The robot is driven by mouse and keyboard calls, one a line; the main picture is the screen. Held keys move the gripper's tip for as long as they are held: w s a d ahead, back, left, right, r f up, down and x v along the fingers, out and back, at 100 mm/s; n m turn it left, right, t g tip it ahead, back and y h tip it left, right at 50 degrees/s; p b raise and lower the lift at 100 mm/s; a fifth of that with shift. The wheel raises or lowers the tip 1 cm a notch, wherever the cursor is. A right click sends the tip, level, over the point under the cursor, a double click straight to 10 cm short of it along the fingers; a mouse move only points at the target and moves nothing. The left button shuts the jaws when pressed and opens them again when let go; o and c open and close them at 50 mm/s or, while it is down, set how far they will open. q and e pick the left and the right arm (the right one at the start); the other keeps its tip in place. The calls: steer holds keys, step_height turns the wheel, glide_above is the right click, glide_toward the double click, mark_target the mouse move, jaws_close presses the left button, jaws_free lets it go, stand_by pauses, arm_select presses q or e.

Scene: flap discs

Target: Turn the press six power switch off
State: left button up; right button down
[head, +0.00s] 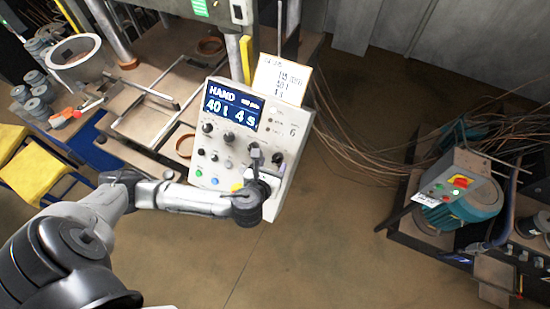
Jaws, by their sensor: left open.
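The press six control box (222,150) is a light grey panel marked 6, standing at the centre of the head view. Its blue display (233,107) is lit and reads HAND, 40 and 4 s. Black knobs and small coloured buttons sit below the display. My left arm comes in from the left, and my left gripper (262,168) is open in front of the panel's lower right part. It covers some controls there, and I cannot tell which one is the power switch or whether the fingers touch anything. My right gripper is out of view.
A handwritten card (281,80) stands at the panel's top right. The press frame (150,115) is behind and left. Cables (350,145) trail behind. The floor between is clear.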

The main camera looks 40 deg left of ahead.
mark_target(275, 161)
arm_select(q)
steer(key=shift+x, duration=1.6)
steer(key=c, duration=0.9)
